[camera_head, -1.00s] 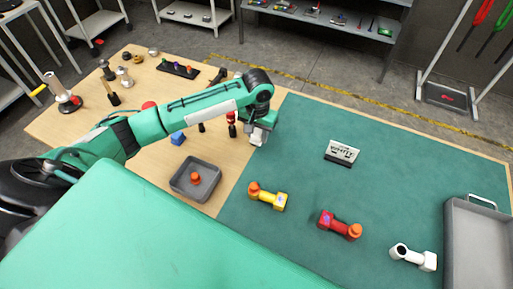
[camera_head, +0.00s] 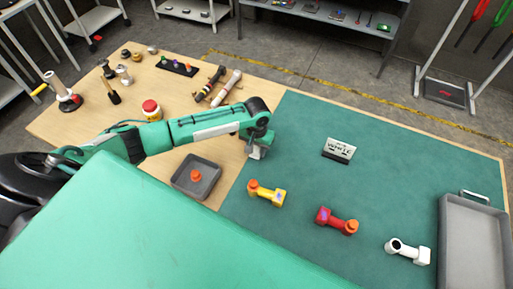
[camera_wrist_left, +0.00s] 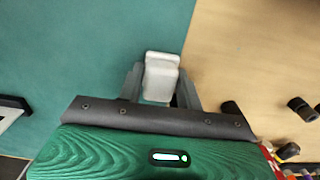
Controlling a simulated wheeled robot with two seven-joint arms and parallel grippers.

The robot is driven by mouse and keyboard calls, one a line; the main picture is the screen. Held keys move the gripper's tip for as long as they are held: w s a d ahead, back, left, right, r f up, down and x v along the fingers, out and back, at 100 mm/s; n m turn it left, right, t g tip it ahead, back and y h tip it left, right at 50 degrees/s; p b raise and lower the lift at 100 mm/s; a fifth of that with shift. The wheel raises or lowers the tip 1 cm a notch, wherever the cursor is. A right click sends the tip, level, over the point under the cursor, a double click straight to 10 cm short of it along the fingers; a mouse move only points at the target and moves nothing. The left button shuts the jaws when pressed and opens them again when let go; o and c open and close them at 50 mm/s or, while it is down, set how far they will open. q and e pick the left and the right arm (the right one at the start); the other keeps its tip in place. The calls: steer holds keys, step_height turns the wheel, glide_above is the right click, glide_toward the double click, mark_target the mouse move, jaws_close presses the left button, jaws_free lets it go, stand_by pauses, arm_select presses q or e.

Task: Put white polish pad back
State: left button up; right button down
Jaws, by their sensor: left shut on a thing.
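My left gripper (camera_head: 257,150) is over the border between the wooden table part and the green mat. In the left wrist view its two fingers (camera_wrist_left: 160,88) are shut on a small white block-like piece, the white polish pad (camera_wrist_left: 162,66). A white tool (camera_head: 408,251) with a round open end lies on the mat at the lower right. A yellow tool (camera_head: 270,195) and a red tool (camera_head: 335,221), each with an orange end, lie to its left. My right gripper is in neither view.
A small sign (camera_head: 340,149), apparently reading WHITE, stands on the green mat (camera_head: 400,180). A large grey tray (camera_head: 447,240) is at the right. Several tools and jars crowd the back left.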

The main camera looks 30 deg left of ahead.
mark_target(257, 148)
arm_select(q)
steer(key=o, duration=0.9)
steer(key=shift+f, duration=0.15)
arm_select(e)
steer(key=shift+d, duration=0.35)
arm_select(q)
step_height(257, 148, up, 12)
steer(key=shift+r+b, duration=0.2)
steer(key=shift+b, duration=1.05)
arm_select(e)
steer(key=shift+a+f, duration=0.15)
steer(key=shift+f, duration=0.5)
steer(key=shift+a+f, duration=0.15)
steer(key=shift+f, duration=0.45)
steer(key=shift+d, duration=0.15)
